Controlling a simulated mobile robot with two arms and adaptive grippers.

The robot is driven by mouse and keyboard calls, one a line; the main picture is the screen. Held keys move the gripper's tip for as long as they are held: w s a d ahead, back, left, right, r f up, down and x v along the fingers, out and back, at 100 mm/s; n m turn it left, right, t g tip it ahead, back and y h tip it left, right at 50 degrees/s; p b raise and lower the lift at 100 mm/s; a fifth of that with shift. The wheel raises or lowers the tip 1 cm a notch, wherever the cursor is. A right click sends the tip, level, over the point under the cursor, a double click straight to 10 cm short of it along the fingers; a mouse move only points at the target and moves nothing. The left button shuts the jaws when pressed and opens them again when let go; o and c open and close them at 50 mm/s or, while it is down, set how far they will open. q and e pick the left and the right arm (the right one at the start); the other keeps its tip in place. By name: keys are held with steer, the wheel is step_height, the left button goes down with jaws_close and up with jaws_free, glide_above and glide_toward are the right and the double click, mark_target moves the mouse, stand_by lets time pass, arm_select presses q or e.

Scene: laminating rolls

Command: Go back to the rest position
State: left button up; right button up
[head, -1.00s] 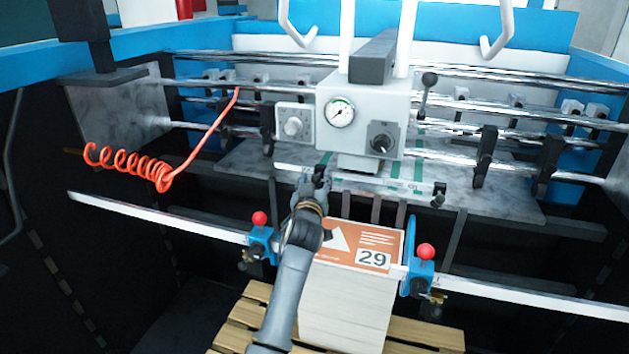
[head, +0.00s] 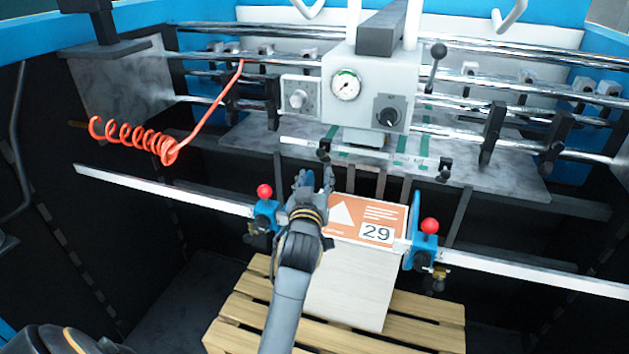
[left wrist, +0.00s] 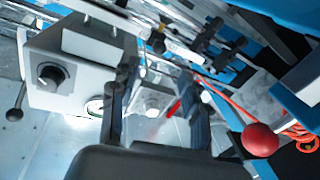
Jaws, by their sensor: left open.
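My left gripper (head: 316,182) is in the middle of the head view, above the left part of the stack of sheets (head: 345,290). Its fingers are apart and nothing shows between them. In the left wrist view the two fingers of the left gripper (left wrist: 158,90) stand apart, with the machine behind them. The stack's top carries an orange label (head: 362,216) with the number 29, partly hidden by the gripper. At the lower left of the head view a dark rounded part of my own body shows. My right gripper is not in view.
The stack rests on a wooden pallet (head: 230,335). A metal bar with red-knobbed blue clamps (head: 425,250) crosses in front. The grey control box (head: 372,85) with a gauge stands behind. An orange coiled hose (head: 130,135) hangs at the left. Chrome rollers (head: 490,85) run across the back.

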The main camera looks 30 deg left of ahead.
arm_select(q)
steer(key=shift+s+d, duration=0.15)
steer(key=shift+s, duration=0.25)
steer(key=shift+f, duration=0.1)
